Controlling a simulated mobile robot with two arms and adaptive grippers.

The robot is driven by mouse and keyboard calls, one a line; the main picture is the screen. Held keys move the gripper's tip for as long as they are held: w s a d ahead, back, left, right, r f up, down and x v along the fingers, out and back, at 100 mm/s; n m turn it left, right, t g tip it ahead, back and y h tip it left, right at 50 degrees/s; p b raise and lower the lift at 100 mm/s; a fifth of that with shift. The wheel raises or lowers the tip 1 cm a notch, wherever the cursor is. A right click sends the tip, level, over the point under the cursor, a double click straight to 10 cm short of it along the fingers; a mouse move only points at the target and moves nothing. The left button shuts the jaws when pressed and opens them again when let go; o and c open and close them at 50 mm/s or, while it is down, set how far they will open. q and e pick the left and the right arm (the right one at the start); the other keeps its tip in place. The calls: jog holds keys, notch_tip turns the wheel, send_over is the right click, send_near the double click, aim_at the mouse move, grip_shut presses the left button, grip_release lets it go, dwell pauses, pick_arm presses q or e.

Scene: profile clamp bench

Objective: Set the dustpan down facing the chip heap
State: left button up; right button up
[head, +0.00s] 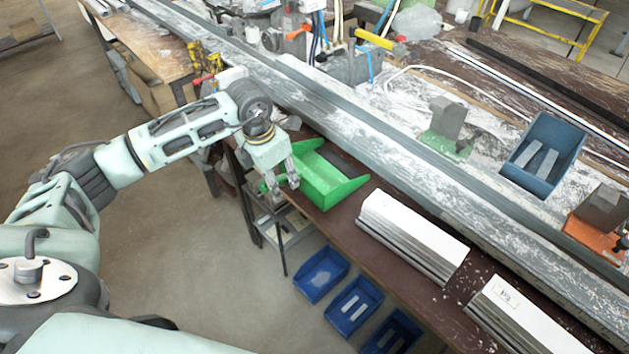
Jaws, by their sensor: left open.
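A green dustpan (328,177) lies on the brown front strip of the bench, left of a stack of white profiles. My left gripper (282,182) is at the dustpan's left end, fingers pointing down and apart. A bit of green shows at and beside the fingers; whether they touch the dustpan I cannot tell. White chips and dust are scattered over the grey rail and the bench behind it, but I cannot make out one distinct chip heap. My right gripper is not in view.
White profile stacks (411,236) lie on the bench front, right of the dustpan. A long grey rail (370,128) runs behind it. Blue bins (321,274) stand below the front edge. A blue tray (543,154) and a grey block on a green base (447,117) are behind the rail.

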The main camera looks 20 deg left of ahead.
pick_arm(q)
grip_shut()
dwell(0.5)
jog(key=shift+r, duration=0.1)
notch_tip(320, 180, up, 12)
jog(key=p, duration=0.7)
jog(key=shift+w, duration=0.1)
